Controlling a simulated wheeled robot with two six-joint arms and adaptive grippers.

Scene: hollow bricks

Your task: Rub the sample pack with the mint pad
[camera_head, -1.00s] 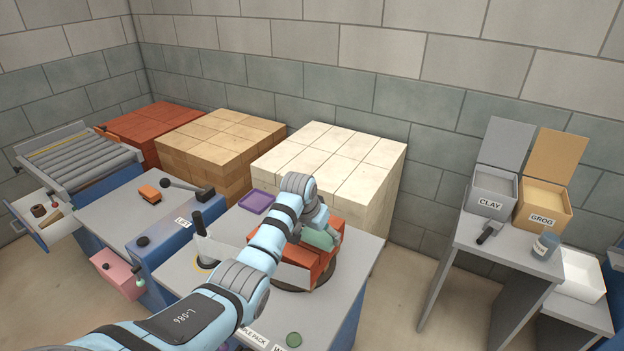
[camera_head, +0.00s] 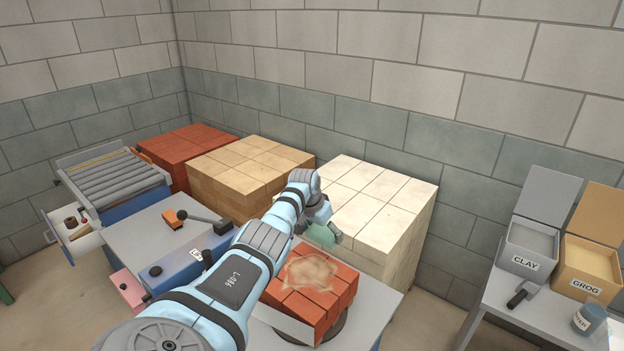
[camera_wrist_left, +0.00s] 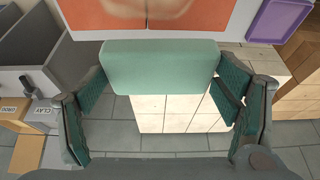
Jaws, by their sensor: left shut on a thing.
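The sample pack (camera_head: 318,299) is a block of orange-red bricks on a dark round turntable (camera_head: 338,324). A pale dusty smear (camera_head: 311,271) lies on its top. My left gripper (camera_head: 322,224) is shut on the mint pad (camera_head: 322,236), above and just past the pack's far edge; the pad looks clear of the pack. In the left wrist view the mint pad (camera_wrist_left: 160,67) sits between my left fingers (camera_wrist_left: 160,88), with the red pack (camera_wrist_left: 160,14) at the top edge. My arm hides part of the pack's left side. My right gripper is not in view.
Cream bricks (camera_head: 385,200) stand close behind the pad, with tan (camera_head: 250,165) and red stacks (camera_head: 190,150) to the left. A blue lever press (camera_head: 180,262) is left of my arm. CLAY (camera_head: 528,248) and GROG bins (camera_head: 590,265) stand at right.

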